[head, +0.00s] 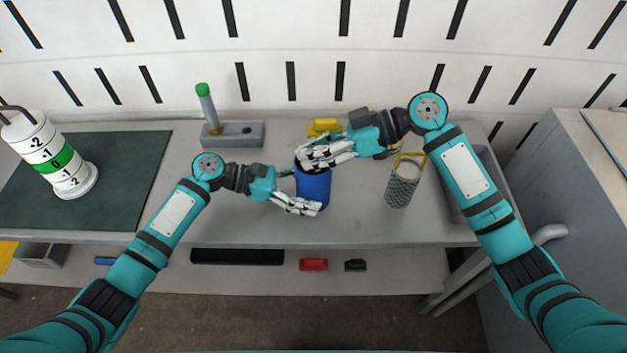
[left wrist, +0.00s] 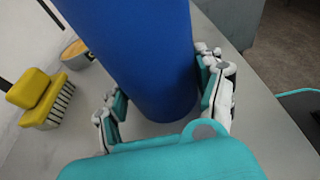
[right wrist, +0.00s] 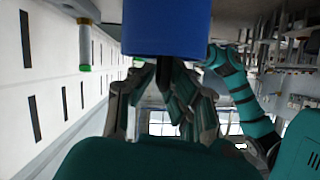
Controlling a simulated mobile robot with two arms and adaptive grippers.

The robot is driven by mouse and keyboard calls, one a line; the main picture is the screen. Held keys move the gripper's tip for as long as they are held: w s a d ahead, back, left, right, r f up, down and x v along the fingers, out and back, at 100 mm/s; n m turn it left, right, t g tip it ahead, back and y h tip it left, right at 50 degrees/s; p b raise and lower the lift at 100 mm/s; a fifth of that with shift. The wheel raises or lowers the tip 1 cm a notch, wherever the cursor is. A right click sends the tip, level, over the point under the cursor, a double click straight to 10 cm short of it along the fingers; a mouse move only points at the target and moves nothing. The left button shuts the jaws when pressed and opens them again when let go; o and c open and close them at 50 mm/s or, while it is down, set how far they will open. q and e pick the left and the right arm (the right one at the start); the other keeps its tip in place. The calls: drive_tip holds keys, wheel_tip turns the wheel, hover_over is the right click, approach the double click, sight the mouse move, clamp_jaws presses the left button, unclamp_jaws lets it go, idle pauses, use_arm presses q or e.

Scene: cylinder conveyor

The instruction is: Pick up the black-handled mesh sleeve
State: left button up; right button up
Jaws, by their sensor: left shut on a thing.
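A blue cylinder (head: 313,190) stands upright on the grey table in the head view. My left gripper (head: 297,203) is shut around its lower part, and the left wrist view shows fingers on both sides of the blue wall (left wrist: 145,55). My right gripper (head: 327,152) is at the cylinder's top. In the right wrist view a narrow black piece (right wrist: 164,75) shows between its fingers below the blue rim; I cannot tell whether it is the sleeve's handle or whether it is gripped. No black-handled mesh is clearly visible. A grey mesh sleeve with a yellow handle (head: 402,187) stands to the right.
A yellow brush-like block (head: 323,126) lies behind the cylinder. A grey block with a green-topped post (head: 233,134) is at the back left. A white numbered cylinder (head: 47,152) stands on the dark mat (head: 125,185). The table's front middle is clear.

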clamp_jaws()
wheel_tip(320, 180, up, 18)
idle(0.7)
drive_tip(key=shift+r, duration=0.1)
use_arm(q)
drive_tip(key=o, duration=1.4)
drive_tip(key=shift+c, duration=0.2)
drive_tip(key=shift+a, duration=0.15)
